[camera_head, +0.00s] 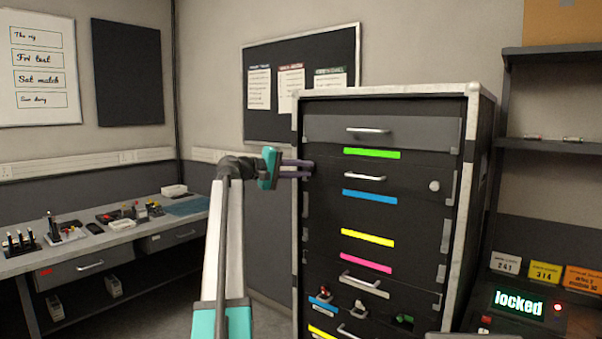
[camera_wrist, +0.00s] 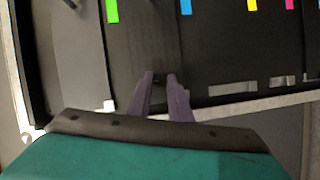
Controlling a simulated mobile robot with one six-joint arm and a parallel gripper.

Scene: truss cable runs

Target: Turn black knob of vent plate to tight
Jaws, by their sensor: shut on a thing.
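The vent plate (camera_head: 400,185) is a dark panel in the upper part of the rack, with a silver handle and a pale round knob (camera_head: 434,186) at its right end. My gripper (camera_head: 309,168) reaches the plate's left end from the left. In the wrist view its two purple fingers (camera_wrist: 160,78) are close together against the dark panel, with a small dark thing between them. This is the black knob (camera_wrist: 158,96), mostly hidden by the fingers. My gripper is shut on it. The knob's turn angle cannot be seen.
The rack's pale frame edge (camera_head: 297,230) runs close beside my gripper. Lower panels carry coloured strips and handles. A workbench (camera_head: 100,238) with small tools stands at the left. A lit "locked" display (camera_head: 519,303) is at the lower right.

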